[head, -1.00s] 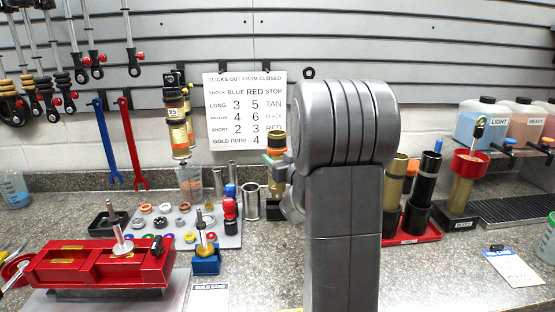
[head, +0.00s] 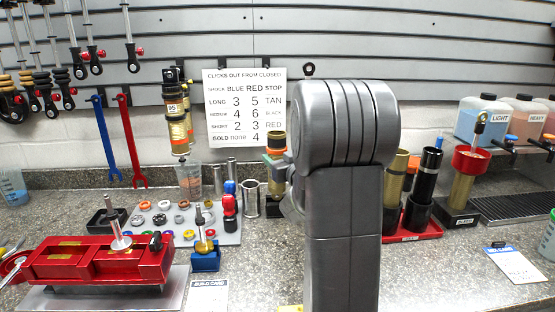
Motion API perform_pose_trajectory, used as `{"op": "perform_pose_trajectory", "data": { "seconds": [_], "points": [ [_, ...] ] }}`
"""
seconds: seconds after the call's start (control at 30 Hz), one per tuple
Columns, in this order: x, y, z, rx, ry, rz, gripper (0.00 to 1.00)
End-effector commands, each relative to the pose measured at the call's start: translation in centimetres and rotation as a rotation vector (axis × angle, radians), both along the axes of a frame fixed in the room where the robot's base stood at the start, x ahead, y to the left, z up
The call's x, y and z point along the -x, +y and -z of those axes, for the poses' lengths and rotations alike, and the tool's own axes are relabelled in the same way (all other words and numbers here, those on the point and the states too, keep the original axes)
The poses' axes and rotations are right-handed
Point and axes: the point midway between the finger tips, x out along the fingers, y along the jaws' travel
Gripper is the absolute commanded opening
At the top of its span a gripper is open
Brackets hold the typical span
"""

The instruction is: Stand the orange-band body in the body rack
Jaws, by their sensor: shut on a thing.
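A gold body (head: 275,140) with an orange band shows just left of my arm in the head view, upright. My gripper (head: 276,158) is mostly hidden behind my grey arm; a greenish finger shows against the band, and it is shut on this body. A dark block shows at the body's lower end; I cannot tell whether they touch. The red body rack (head: 408,237) stands right of my arm, partly hidden by it. It holds a black body (head: 427,180) and gold ones (head: 396,172).
A gold cylinder with a red cup (head: 465,175) stands in a black block right of the rack. A grey parts tray (head: 185,222), metal sleeves (head: 250,198) and a red fixture (head: 70,262) are at left. The front right counter is mostly clear, with a card (head: 514,264).

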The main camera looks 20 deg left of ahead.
Motion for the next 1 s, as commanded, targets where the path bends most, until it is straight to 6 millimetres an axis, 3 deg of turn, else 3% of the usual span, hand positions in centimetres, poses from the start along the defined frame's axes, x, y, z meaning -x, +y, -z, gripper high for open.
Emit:
{"op": "perform_pose_trajectory", "data": {
  "seconds": [0.47, 1.0],
  "points": [
    [0.0, 0.0, 0.1, -0.002, -0.003, 0.000, 0.11],
    [0.0, 0.0, 2.4, -0.002, -0.003, 0.000, 0.11]
  ]
}}
